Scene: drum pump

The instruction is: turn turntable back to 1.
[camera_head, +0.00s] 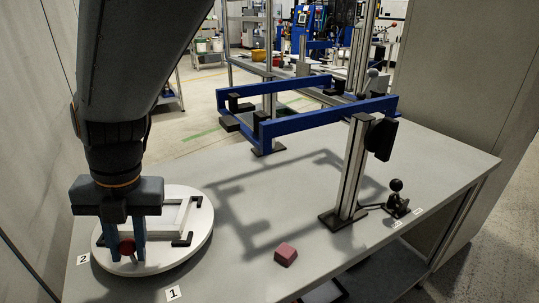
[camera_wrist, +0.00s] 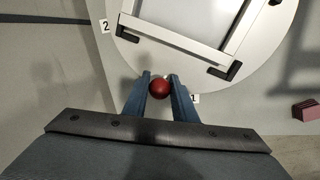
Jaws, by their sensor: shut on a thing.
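The white round turntable (camera_head: 199,245) lies on the grey table at the left. It carries a white square frame with black corner pieces, also seen in the wrist view (camera_wrist: 262,58). A red ball knob (camera_wrist: 159,88) is at the turntable's edge, between my gripper's fingers. My gripper (camera_wrist: 160,91) is shut on the red knob; in the head view my gripper (camera_head: 126,248) points down over the turntable's front left. Label 1 (camera_head: 173,293) is on the table in front of the turntable, and label 2 (camera_head: 84,258) is at its left. In the wrist view the knob is between the two labels, nearer label 1.
A pinkish-red block (camera_head: 285,254) lies on the table right of the turntable. A metal post (camera_head: 351,170) carries a blue fork-like frame (camera_head: 330,117) above the table. A black ball-topped lever (camera_head: 397,195) stands at the right. The table between block and turntable is clear.

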